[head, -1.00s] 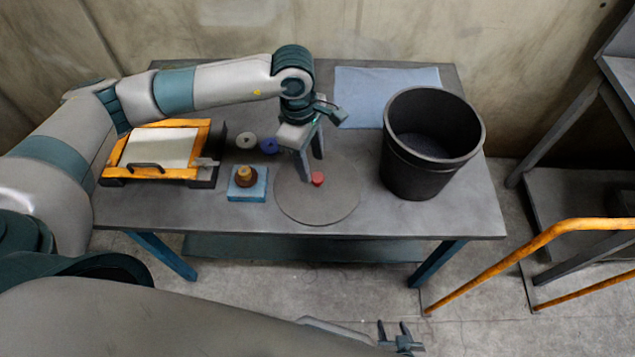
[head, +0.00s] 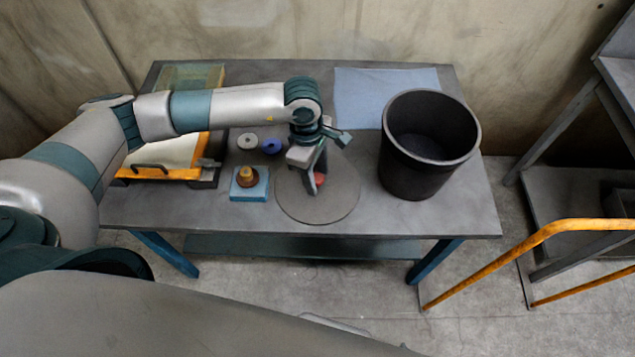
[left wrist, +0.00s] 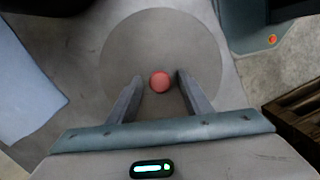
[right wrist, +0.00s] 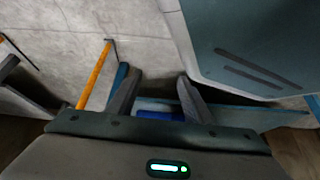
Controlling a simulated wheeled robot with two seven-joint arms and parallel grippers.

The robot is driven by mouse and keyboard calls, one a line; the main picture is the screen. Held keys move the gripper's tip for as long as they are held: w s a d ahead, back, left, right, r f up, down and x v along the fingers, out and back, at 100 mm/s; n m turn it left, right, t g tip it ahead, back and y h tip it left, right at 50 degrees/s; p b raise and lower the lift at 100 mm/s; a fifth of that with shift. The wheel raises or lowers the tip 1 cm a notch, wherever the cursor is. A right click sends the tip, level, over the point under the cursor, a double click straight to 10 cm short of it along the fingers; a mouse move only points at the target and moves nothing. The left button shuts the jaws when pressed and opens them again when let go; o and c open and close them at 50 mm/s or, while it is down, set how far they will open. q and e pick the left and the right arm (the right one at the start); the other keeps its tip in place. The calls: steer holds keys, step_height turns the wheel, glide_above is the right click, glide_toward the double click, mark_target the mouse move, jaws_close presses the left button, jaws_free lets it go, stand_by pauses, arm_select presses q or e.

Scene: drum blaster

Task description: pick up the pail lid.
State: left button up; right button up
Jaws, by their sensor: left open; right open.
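The pail lid (head: 300,207) is a flat grey disc lying on the table, with a red knob (head: 321,179) in its middle. My left gripper (head: 316,183) is over the lid at the knob and partly hides it. In the left wrist view the lid (left wrist: 160,45) lies flat and the red knob (left wrist: 160,83) shows between the open fingers, with a gap on each side. The black pail (head: 428,170) stands upright and open to the right of the lid. My right gripper (right wrist: 159,76) is open and empty, away from the lid, over the floor side.
A blue block with a brass-coloured piece (head: 248,183) sits left of the lid. Grey and blue rings (head: 271,146) lie behind it. An orange-framed tray (head: 185,172) is farther left. A blue cloth (head: 360,90) lies at the back. An orange rail (head: 540,240) stands right of the table.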

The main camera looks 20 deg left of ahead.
arm_select(q)
steer(key=c, duration=1.1)
steer(key=shift+r, duration=0.15)
steer(key=shift+c, duration=0.2)
